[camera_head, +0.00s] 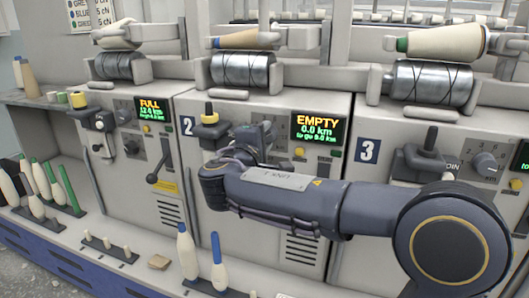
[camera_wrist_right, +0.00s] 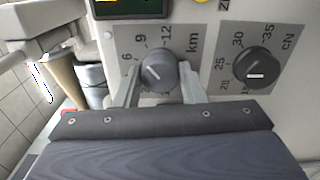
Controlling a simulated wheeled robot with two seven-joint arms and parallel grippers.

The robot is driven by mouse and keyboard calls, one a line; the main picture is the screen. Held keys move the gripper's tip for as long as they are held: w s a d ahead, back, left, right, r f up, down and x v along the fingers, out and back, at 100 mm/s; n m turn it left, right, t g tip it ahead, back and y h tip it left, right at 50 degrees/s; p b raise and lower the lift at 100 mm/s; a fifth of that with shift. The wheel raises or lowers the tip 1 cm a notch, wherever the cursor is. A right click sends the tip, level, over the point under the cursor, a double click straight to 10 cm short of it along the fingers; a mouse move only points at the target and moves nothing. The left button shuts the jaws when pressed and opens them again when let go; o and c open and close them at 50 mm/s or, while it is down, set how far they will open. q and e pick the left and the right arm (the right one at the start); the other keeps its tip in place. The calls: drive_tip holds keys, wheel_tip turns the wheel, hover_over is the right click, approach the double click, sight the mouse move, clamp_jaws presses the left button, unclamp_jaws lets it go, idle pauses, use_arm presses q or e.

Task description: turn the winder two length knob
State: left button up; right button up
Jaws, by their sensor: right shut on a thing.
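Winder two (camera_head: 188,125) stands in the middle of the head view, with its lit display (camera_head: 318,128) reading EMPTY and 0.0 km. Its length knob (camera_wrist_right: 160,70) is a round dark grey knob on a plate marked km, with 6, 9 and 12 visible around it. My right gripper (camera_wrist_right: 160,88) has one finger on each side of this knob and is shut on it. In the head view my right gripper (camera_head: 262,132) is at the front of winder two, below left of the display, and the knob is mostly hidden there. My left gripper is out of view.
A cN knob (camera_wrist_right: 257,70) sits beside the length knob. Winder one's panel (camera_head: 152,108) reads FULL; winder three (camera_head: 368,150) is partly behind my right arm. Blue-tipped cones (camera_head: 187,250) stand on the lower ledge, and a dark lever (camera_head: 160,170) projects at left.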

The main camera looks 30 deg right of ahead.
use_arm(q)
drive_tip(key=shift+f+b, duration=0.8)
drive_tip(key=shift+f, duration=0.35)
use_arm(e)
drive_tip(key=shift+f+m, duration=0.1)
drive_tip(key=shift+m, duration=0.7)
drive_tip(key=o, duration=1)
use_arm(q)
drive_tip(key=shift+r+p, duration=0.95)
use_arm(e)
drive_tip(key=v, duration=0.7)
drive_tip(key=shift+s+a, duration=0.25)
drive_tip(key=shift+a, duration=0.05)
